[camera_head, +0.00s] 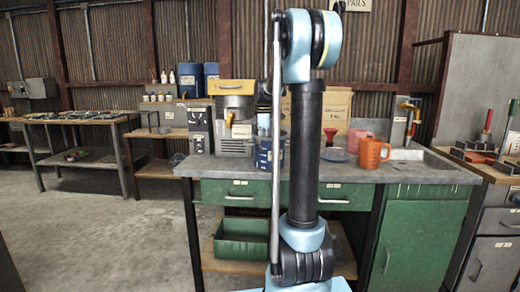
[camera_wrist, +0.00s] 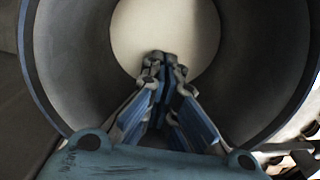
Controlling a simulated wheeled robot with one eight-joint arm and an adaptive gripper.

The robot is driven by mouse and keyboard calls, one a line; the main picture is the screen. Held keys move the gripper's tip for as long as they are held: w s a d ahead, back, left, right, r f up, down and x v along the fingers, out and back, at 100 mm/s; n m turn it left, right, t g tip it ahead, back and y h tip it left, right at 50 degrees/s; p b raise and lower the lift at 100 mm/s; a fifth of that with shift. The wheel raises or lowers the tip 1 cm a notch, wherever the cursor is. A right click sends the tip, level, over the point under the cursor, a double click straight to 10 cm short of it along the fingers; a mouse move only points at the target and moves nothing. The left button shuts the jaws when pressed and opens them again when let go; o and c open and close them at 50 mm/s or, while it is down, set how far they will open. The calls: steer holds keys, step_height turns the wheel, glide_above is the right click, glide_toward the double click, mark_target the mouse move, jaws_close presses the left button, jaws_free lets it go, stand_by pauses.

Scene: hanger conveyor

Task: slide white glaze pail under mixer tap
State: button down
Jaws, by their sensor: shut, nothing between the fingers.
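In the wrist view my gripper (camera_wrist: 162,58) is shut and empty, its fingers together. It points into a wide round container (camera_wrist: 75,70) with a dark blue rim, grey inner walls and a cream-white round area (camera_wrist: 185,25) at its bottom. This may be the white glaze pail, but I cannot tell for sure. I cannot tell whether the fingers touch it. A blue container (camera_head: 264,155) shows partly beside my arm. A tap with an orange-yellow top (camera_head: 408,105) stands by the sink at right.
Green drawers (camera_head: 240,192) are below. Blue drums (camera_head: 190,80) stand behind. Floor at left is clear.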

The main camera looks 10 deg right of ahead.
mark_target(270, 151)
steer(key=d, duration=0.2)
steer(key=shift+s+d+r, duration=0.25)
steer(key=shift+d+r, duration=0.1)
steer(key=shift+d, duration=0.05)
step_height(270, 151, up, 9)
steer(key=f, duration=1.1)
steer(key=shift+s+f, duration=0.35)
steer(key=shift+s, duration=0.05)
steer(key=a, duration=0.2)
steer(key=shift+w+a+f, duration=0.25)
steer(key=shift+a, duration=0.1)
steer(key=shift+w+a, duration=0.1)
steer(key=shift+a, duration=0.45)
